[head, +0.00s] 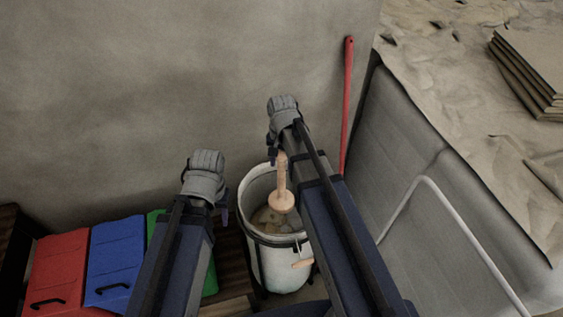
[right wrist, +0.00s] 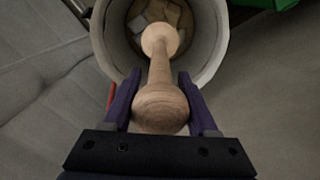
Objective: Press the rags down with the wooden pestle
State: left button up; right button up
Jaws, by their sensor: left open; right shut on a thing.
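The wooden pestle (head: 281,192) is pale with a wide round foot. It points down into the mouth of a white bucket (head: 263,262). My right gripper (head: 275,153) is shut on its upper end, above the bucket. In the right wrist view the pestle (right wrist: 161,70) runs from between the fingers (right wrist: 160,98) toward the rags (right wrist: 165,12). The rags (head: 264,216) are tan and brown pieces inside the bucket. Whether the pestle's foot touches them I cannot tell. My left gripper (head: 223,212) is open, left of the bucket, partly hidden by its own arm.
Red (head: 60,262), blue (head: 115,255) and green (head: 210,282) lidded boxes stand at the left. A red pole (head: 347,100) leans on the wall behind the bucket. A grey panel with a pale rail (head: 440,195) closes off the right side.

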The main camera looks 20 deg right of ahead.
jog(key=shift+r+p, duration=5)
jog(key=shift+r, duration=0.35)
jog(key=shift+f, duration=0.15)
